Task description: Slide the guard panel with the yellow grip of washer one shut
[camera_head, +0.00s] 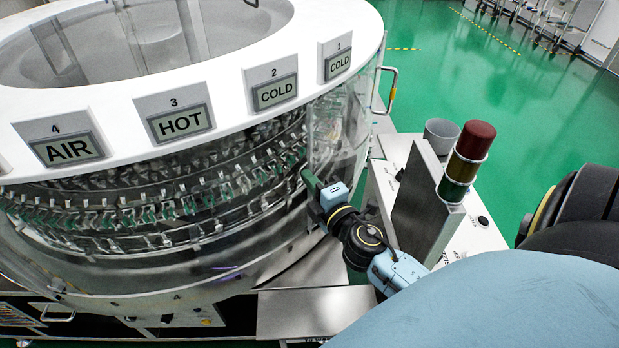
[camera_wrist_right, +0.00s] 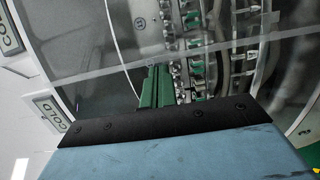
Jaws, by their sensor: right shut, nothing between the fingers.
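The round white washer (camera_head: 215,80) fills the left of the head view, with numbered signs along its rim. A clear curved guard panel (camera_head: 342,130) stands at its right side, below the sign COLD 1 (camera_head: 338,62). A pale bar handle (camera_head: 388,90) sticks out at its far edge; I cannot tell whether this is the yellow grip. My right gripper (camera_head: 308,180) is at the near side of the clear panel, its green fingers together and empty. In the wrist view the fingers (camera_wrist_right: 155,88) point at the clear panelling; contact is unclear. My left gripper is out of view.
A control stand with an upright grey plate (camera_head: 420,205), a red, amber and green signal tower (camera_head: 467,160) and a grey cup (camera_head: 441,133) is close right of my right arm. Racks of clips (camera_head: 200,190) show inside the washer. Green floor (camera_head: 455,70) is open behind.

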